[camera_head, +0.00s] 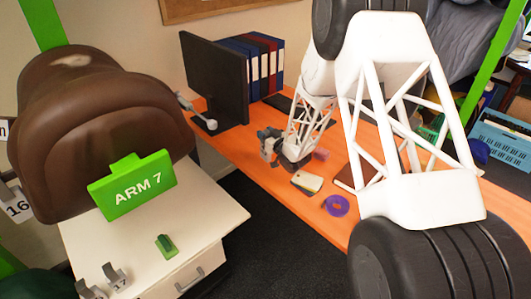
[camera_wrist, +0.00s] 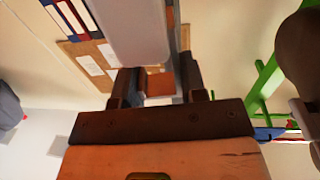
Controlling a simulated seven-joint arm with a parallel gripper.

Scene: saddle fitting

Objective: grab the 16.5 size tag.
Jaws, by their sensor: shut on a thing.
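My gripper (camera_head: 268,144) is over the orange desk, just right of the black monitor. It is shut on a small grey piece (camera_head: 267,153); no number can be read on it, so I cannot tell if it is the 16.5 tag. In the wrist view my gripper (camera_wrist: 157,88) has its dark fingers apart, with pale grey and orange between them. A grey tag marked 17 (camera_head: 117,278) stands on the white cabinet.
The monitor (camera_head: 215,82), binders (camera_head: 263,62) and purple tape roll (camera_head: 337,205) occupy the desk.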

